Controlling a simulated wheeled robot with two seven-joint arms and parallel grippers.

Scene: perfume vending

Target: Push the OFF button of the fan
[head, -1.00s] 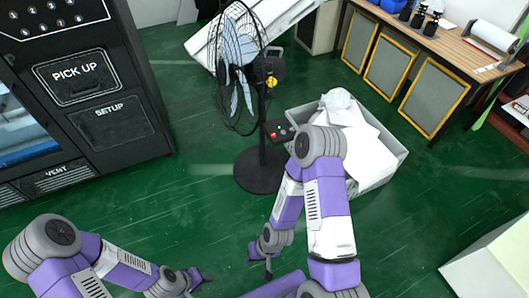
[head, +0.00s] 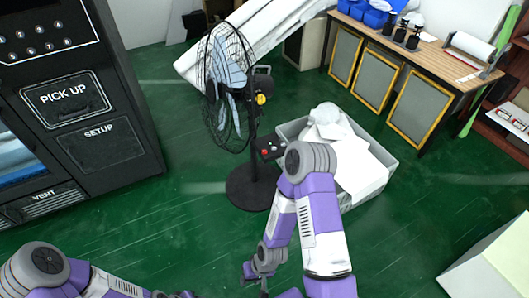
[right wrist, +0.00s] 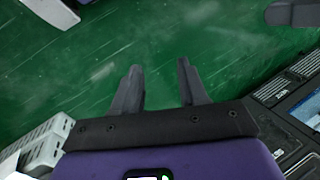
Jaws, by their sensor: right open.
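The black standing fan (head: 228,85) stands on a round base (head: 252,187) on the green floor. Its control box (head: 270,148) is on the right of the pole and shows a red and a green button; any labels are too small to read. My right gripper (head: 258,280) is low in the head view, below the fan base and apart from the fan. In the right wrist view my right gripper (right wrist: 158,75) has its two fingers spread with nothing between them. My left gripper (head: 175,294) is at the bottom edge, its fingers cut off.
A grey bin (head: 292,130) with white sheets stands just right of the fan, behind my right arm. A black vending machine (head: 125,100) stands at the left. A wooden table (head: 425,45) is at the back right. Green floor between machine and fan is clear.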

